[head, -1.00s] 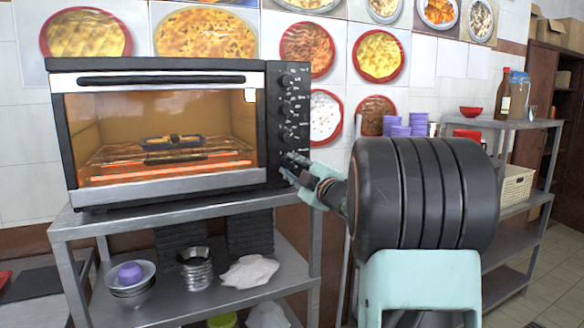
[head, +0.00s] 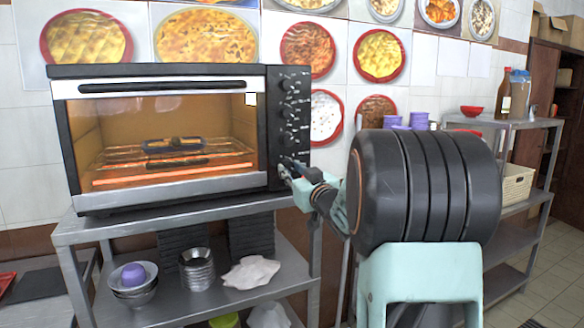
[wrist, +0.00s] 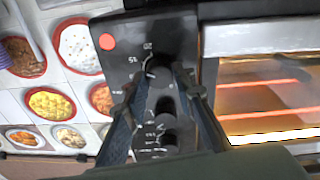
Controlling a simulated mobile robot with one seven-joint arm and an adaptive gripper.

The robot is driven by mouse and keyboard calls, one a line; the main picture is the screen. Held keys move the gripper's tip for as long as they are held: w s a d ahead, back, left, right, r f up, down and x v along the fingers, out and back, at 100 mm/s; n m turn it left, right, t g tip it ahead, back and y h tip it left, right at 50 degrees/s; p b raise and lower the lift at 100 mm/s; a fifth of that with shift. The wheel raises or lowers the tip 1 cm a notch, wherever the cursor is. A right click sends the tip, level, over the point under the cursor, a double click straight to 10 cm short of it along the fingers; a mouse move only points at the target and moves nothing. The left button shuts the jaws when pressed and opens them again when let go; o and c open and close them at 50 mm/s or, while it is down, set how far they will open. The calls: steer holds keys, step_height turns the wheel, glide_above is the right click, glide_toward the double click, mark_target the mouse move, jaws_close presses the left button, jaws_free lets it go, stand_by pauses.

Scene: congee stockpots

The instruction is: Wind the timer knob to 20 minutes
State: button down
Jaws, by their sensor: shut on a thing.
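The timer knob (wrist: 157,70) is a dark round knob on the black control panel of the toaster oven (head: 165,185). In the wrist view it sits between the fingertips of my gripper (wrist: 160,73), which is shut on it. White scale marks surround it, and one near its top edge looks like 20. I cannot make out where its pointer stands. In the head view my gripper (head: 287,172) reaches the lowest part of the panel from the right, and its fingers hide the knob.
More knobs (wrist: 166,106) line the same panel close to my fingers. A red-orange dot (wrist: 106,41) is on the panel. The oven stands on a metal shelf (head: 185,223), glowing inside. A second shelf (head: 520,123) with bottles stands at the right.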

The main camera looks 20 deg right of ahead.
steer(key=m+p, duration=0.1)
steer(key=m, duration=0.1)
steer(key=m+p, duration=0.1)
steer(key=m, duration=0.2)
steer(key=shift+r+h, duration=0.2)
steer(key=shift+h, duration=0.1)
steer(key=m+p, duration=0.2)
steer(key=m, duration=0.2)
steer(key=shift+g+p, duration=0.3)
steer(key=shift+m, duration=0.5)
steer(key=c, duration=1.6)
jaws_free()
steer(key=shift+f, duration=0.1)
steer(key=s, duration=1.2)
steer(key=shift+a+f, duration=0.15)
steer(key=shift+a, duration=0.2)
steer(key=shift+h, duration=0.3)
